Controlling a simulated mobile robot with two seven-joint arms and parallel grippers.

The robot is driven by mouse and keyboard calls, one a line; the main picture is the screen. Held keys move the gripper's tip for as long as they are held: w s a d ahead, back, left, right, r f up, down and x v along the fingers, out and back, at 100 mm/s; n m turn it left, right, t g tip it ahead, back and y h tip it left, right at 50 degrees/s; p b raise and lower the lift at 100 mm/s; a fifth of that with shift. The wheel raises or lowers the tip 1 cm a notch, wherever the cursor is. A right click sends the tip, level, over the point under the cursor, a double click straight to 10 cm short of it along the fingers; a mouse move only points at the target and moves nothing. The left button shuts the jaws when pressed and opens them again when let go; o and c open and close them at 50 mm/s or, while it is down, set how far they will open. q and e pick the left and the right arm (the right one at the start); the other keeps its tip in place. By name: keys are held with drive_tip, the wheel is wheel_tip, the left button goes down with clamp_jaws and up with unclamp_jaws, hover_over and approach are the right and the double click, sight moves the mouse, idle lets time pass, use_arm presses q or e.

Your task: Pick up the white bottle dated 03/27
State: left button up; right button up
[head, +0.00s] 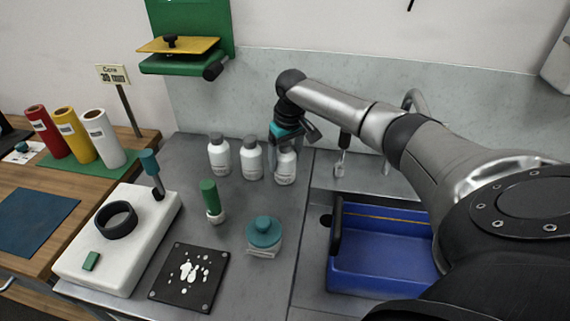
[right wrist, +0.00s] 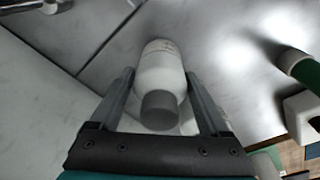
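Three white bottles with grey caps stand in a row at the back of the grey counter: a left one (head: 219,158), a middle one (head: 251,162) and a right one (head: 285,170). Their label dates are too small to read. My right gripper (head: 287,146) is at the top of the right bottle and partly hides its cap. In the right wrist view, my right gripper (right wrist: 160,88) is open, with one finger on each side of a white bottle (right wrist: 161,70) and visible gaps between. Part of another white thing shows behind its cap. My left gripper is out of view.
A blue basin (head: 382,255) is at the right of the counter. A green-handled tool (head: 210,197), a teal-lidded jar (head: 264,238), a black plate (head: 188,275) and a white block (head: 118,235) stand in front of the bottles. A metal faucet (head: 413,101) is behind my right arm.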

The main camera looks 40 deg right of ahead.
drive_tip(key=c, duration=1.2)
clamp_jaws()
